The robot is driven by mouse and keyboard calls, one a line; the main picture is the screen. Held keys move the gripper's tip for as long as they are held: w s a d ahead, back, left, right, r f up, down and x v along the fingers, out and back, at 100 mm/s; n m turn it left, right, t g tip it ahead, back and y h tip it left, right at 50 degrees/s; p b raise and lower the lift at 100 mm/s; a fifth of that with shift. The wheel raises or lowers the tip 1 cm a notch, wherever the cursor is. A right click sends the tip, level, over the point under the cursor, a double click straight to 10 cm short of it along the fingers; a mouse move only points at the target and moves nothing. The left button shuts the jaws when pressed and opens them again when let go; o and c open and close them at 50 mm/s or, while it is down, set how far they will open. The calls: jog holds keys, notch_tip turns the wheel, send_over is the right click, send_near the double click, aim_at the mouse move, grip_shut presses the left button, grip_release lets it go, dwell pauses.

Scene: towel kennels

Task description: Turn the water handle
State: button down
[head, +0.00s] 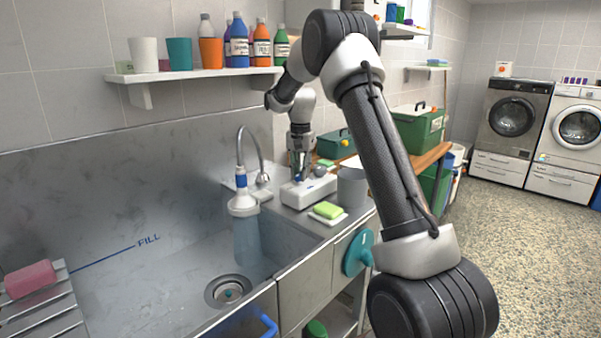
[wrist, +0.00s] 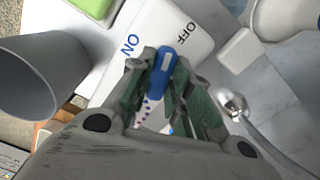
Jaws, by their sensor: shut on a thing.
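The water handle (wrist: 161,72) is a small blue lever on a white box marked ON and OFF. In the wrist view its tip lies between the two words. The white control box (head: 308,191) sits on the counter right of the sink in the head view. My gripper (head: 299,172) points down at the box; in the wrist view my gripper (wrist: 158,85) is shut on the blue handle, one finger on each side.
A grey cup (head: 352,188) and a green sponge (head: 327,210) on a dish stand close to the box. The steel sink (head: 150,285) lies left. Bottles line the shelf (head: 190,74) above.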

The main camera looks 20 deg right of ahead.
jog(key=n, duration=0.3)
jog(key=shift+n, duration=2.3)
jog(key=c, duration=1.3)
grip_release()
notch_tip(320, 180, up, 12)
jog(key=shift+r, duration=0.1)
jog(key=shift+w+n, duration=0.15)
jog(key=shift+n, duration=0.15)
